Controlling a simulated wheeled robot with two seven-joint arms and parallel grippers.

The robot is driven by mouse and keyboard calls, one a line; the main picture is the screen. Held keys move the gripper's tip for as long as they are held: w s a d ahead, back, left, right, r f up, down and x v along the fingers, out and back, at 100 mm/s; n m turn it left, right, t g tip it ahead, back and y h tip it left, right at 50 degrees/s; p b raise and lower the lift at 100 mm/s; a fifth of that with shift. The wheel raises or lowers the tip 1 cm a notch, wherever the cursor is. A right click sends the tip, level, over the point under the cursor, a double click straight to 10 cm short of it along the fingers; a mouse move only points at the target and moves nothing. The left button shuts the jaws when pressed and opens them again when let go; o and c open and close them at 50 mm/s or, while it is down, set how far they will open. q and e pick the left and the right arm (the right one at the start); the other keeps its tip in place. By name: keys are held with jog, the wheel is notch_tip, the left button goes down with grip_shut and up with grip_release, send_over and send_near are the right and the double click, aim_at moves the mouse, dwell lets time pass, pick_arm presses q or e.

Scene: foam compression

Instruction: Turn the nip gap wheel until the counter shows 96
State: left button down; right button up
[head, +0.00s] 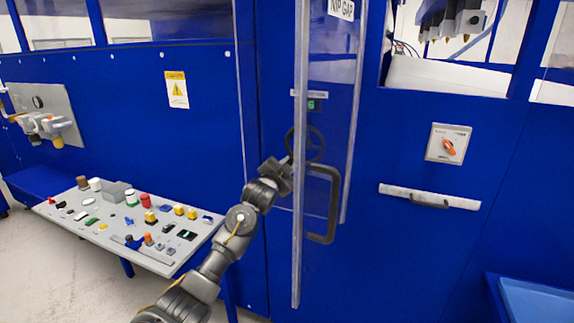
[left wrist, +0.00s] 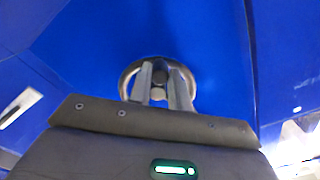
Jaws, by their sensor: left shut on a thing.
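The nip gap wheel (head: 316,146) is a dark handwheel on the blue machine front, seen partly through a clear door panel. In the left wrist view the wheel (left wrist: 126,80) shows as a metal ring behind my fingers. My left gripper (head: 288,166) reaches it from the left. Its two fingers (left wrist: 165,90) overlap the wheel and are shut on it, with a round dark part showing between them. The counter (head: 312,104) is a small green display above the wheel; its digits are too small to read. My right gripper is not in view.
The clear door (head: 332,80) with a dark handle (head: 333,205) stands close beside my left gripper. A sloped control panel (head: 95,232) with several buttons is at the lower left. An orange rotary switch (head: 449,147) and a white bar (head: 460,202) are on the right.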

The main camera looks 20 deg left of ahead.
pick_arm(q)
jog(key=shift+f, duration=0.15)
jog(key=c, duration=1.3)
grip_release()
jog(key=shift+s, duration=0.1)
jog(key=s+b, duration=0.2)
jog(key=s, duration=0.8)
jog(key=shift+s+a, duration=0.3)
jog(key=shift+s, duration=0.05)
